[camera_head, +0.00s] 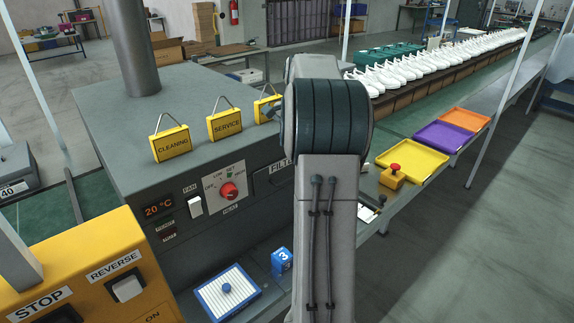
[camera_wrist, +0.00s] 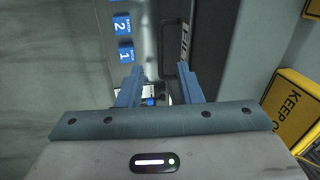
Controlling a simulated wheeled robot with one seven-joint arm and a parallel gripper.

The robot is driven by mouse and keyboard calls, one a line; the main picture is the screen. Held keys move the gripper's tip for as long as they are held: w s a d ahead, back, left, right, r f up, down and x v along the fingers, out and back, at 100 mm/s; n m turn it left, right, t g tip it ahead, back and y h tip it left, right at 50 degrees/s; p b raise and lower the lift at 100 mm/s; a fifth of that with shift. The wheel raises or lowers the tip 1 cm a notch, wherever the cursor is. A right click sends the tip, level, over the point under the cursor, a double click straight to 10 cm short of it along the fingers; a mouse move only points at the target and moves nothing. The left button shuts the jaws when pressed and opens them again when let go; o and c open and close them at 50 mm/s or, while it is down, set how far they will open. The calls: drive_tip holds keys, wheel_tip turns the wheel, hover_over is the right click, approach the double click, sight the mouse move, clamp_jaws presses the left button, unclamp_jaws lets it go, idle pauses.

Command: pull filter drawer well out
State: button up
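The filter drawer (camera_head: 268,182) is in the front of the grey machine, left of my arm, with part of its FILTER label showing. My arm hides its right part. In the wrist view the label (camera_wrist: 185,42) and a dark handle-like bar (camera_wrist: 168,72) show ahead of my gripper. My gripper (camera_wrist: 160,84) is open, its two blue-grey fingers apart with nothing held. The bar lies ahead, close to the right finger; I cannot tell whether it is between the fingers. In the head view my arm mostly hides the gripper.
Yellow signs, CLEANING (camera_head: 171,144) and SERVICE (camera_head: 225,125), stand on the machine top; a KEEP sign (camera_wrist: 294,105) is near my gripper's right. A red knob (camera_head: 229,190) is left of the drawer. A blue-framed filter tray (camera_head: 212,299) and blue block 3 (camera_head: 282,262) lie below.

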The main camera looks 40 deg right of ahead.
sight(279, 173)
drive_tip(key=shift+m, duration=0.4)
drive_tip(key=w+f+p, duration=0.1)
drive_tip(key=f, duration=0.3)
drive_tip(key=w+d+f+p, duration=0.1)
drive_tip(key=f, duration=0.4)
drive_tip(key=d+f, duration=0.1)
drive_tip(key=f, duration=0.3)
drive_tip(key=shift+w+d+f+p, duration=0.15)
drive_tip(key=shift+w+f+p, duration=0.1)
drive_tip(key=shift+w+p, duration=0.15)
clamp_jaws()
